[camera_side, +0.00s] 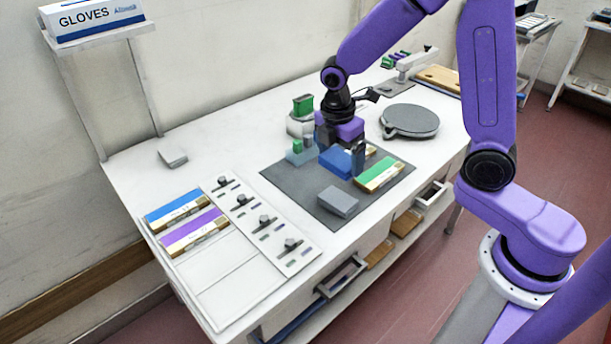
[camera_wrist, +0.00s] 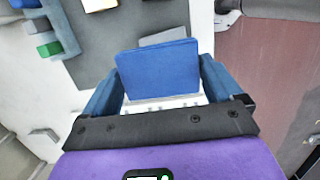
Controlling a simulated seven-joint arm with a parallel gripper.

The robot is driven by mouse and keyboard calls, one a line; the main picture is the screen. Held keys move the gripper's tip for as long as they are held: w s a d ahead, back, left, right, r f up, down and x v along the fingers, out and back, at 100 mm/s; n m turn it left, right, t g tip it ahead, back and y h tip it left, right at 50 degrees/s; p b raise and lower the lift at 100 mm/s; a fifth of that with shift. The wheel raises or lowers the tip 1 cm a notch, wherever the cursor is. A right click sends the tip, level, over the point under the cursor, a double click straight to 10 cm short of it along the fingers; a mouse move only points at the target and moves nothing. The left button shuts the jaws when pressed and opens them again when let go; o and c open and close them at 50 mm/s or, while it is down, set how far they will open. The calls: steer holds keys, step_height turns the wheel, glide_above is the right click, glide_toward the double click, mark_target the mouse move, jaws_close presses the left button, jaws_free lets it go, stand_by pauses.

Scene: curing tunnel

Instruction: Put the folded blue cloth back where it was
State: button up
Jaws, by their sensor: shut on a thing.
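The folded blue cloth (camera_wrist: 158,70) is between the two fingers of my gripper (camera_wrist: 158,85) in the wrist view, and my gripper is shut on it. In the side view the blue cloth (camera_side: 335,161) shows below my gripper (camera_side: 343,158), over the dark grey mat (camera_side: 290,181). One finger hides part of it there. I cannot tell whether the cloth touches the mat.
A round grey plate (camera_side: 410,121) stands behind. A white rack board (camera_side: 235,270) with blue and purple packs lies at left.

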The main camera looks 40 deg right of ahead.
mark_target(323, 153)
steer(key=w, duration=0.1)
steer(key=w+f, duration=0.1)
steer(key=w, duration=0.1)
steer(key=w+f, duration=0.1)
steer(key=shift+w+a+f, duration=0.1)
steer(key=shift+w+a, duration=0.1)
steer(key=shift+w, duration=0.2)
steer(key=w+f, duration=0.4)
steer(key=f, duration=0.1)
steer(key=shift+w+a, duration=0.2)
steer(key=shift+a, duration=0.05)
steer(key=shift+w+a+f, duration=0.1)
steer(key=shift+w+f, duration=0.4)
steer(key=shift+f, duration=1.6)
steer(key=shift+f, duration=0.15)
steer(key=o, duration=0.6)
